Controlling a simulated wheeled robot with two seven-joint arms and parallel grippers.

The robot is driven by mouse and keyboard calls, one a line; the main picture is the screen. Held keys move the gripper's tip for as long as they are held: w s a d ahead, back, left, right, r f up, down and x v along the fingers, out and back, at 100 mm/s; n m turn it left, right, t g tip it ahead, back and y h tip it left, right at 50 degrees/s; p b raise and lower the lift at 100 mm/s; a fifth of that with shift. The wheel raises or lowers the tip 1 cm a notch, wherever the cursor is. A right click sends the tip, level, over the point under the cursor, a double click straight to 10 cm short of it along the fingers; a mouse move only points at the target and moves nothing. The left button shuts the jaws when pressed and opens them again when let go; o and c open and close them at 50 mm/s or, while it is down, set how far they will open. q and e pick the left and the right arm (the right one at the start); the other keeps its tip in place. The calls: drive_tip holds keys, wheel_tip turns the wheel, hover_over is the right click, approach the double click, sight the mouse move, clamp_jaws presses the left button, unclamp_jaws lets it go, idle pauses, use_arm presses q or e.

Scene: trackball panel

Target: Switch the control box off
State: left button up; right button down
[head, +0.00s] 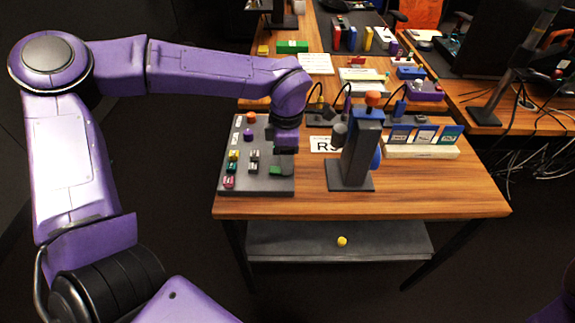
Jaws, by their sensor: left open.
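The control box (230,183) is a dark grey panel at the left end of the wooden table. It carries an orange knob (251,117), a purple knob (249,134), small white labels and several small coloured switches or buttons, among them a yellow-green one (233,155), a red-pink one (228,182) and a green one (276,170). My left arm reaches in from the left, and my left gripper (286,150) points down over the panel's right side, open. It hides the panel's upper right part. I cannot tell whether it touches the panel. My right gripper is not in view.
A dark upright stand (358,160) with an orange top is close to the right of my left gripper. The table's front strip is clear. A yellow ball (342,241) lies on the lower shelf.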

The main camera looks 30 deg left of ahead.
sight(279, 171)
use_arm(q)
drive_tip(key=shift+f, duration=1.55)
clamp_jaws()
drive_tip(key=shift+s+a+r+t+h+p, duration=0.2)
drive_tip(key=shift+r+t+h+p, duration=0.3)
drive_tip(key=shift+h+p, duration=0.55)
drive_tip(key=shift+a+t+h+p, duration=0.15)
drive_tip(key=shift+t+h+p, duration=0.15)
drive_tip(key=shift+p, duration=0.55)
drive_tip(key=shift+f, duration=0.2)
unclamp_jaws()
